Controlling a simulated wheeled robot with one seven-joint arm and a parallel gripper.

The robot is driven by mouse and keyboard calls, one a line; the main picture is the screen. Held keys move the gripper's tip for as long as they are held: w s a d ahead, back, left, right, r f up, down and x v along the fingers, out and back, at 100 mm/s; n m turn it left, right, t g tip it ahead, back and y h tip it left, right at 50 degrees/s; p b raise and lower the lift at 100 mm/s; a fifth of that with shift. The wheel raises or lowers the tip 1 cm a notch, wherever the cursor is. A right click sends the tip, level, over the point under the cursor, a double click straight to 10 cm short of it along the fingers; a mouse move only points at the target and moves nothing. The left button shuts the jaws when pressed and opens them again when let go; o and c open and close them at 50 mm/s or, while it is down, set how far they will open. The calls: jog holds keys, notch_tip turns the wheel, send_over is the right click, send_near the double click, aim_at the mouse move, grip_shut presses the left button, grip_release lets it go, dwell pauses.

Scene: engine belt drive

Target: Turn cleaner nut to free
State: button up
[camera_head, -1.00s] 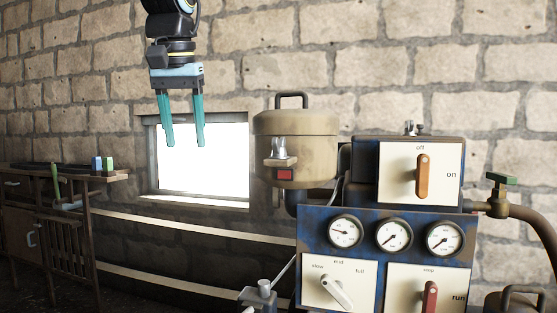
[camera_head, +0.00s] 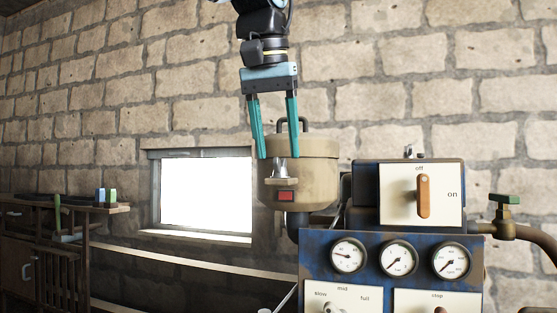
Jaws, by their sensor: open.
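The air cleaner is a tan canister (camera_head: 318,178) with a dark handle on top, left of the blue control panel. A silver nut-like fitting (camera_head: 280,170) stands on a small bracket on its front, above a red patch (camera_head: 286,196). I take this fitting for the cleaner nut. My gripper (camera_head: 278,157) points down with its two teal fingers apart and nothing between them. The fingertips are just above the fitting in the picture, one to each side. I cannot tell how far in front of it they are.
The blue panel (camera_head: 318,245) with gauges stands at the right, below a box with an orange lever (camera_head: 424,196). A bright window (camera_head: 205,195) and a wooden bench (camera_head: 105,208) are at left.

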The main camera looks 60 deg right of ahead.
aim_at(280, 167)
jog(key=shift+x, duration=1.3)
jog(key=shift+c, duration=0.3)
grip_shut()
